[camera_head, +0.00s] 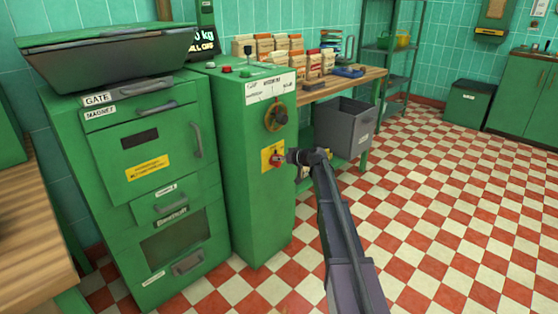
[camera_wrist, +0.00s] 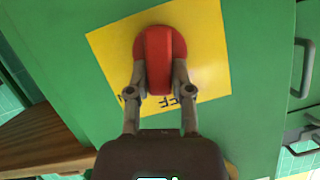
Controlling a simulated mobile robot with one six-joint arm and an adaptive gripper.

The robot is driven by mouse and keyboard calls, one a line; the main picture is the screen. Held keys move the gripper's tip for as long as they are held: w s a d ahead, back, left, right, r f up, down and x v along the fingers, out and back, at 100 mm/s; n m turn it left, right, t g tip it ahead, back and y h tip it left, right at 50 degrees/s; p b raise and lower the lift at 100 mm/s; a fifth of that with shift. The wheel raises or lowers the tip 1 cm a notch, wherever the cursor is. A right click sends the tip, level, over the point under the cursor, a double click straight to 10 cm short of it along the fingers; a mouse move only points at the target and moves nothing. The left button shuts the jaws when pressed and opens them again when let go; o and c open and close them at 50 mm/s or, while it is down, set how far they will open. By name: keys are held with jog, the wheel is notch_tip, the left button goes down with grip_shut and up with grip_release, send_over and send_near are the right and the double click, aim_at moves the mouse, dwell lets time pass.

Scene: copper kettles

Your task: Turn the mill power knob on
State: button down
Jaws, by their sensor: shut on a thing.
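The red power knob (camera_head: 277,160) sits on a yellow plate (camera_head: 266,154) low on the front of the green mill cabinet (camera_head: 235,150). In the wrist view the red knob (camera_wrist: 159,60) has a raised grip bar that stands roughly upright in the picture. My gripper (camera_head: 286,158) reaches the knob from the right in the head view. In the wrist view my gripper's fingers (camera_wrist: 158,80) are closed on both sides of the bar. Part of the plate's lettering shows below the knob, and the fingers hide the rest.
A green machine with drawers (camera_head: 150,165) stands to the left. A grey bin (camera_head: 345,125) and a wooden bench (camera_head: 345,85) with several packets are behind. The checkered floor at the right is clear.

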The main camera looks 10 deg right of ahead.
jog(key=m, duration=0.1)
jog(key=m+y+b, duration=0.1)
jog(key=m+g+y+b, duration=0.1)
jog(key=shift+w+a+f+m, duration=0.1)
jog(key=shift+w+f+m, duration=0.25)
jog(key=shift+w+m, duration=0.05)
jog(key=shift+m+y+b, duration=0.9)
jog(key=shift+m+b, duration=0.05)
jog(key=shift+m, duration=0.25)
jog(key=c, duration=0.5)
grip_release()
jog(key=shift+d+f, duration=0.1)
jog(key=shift+d, duration=0.1)
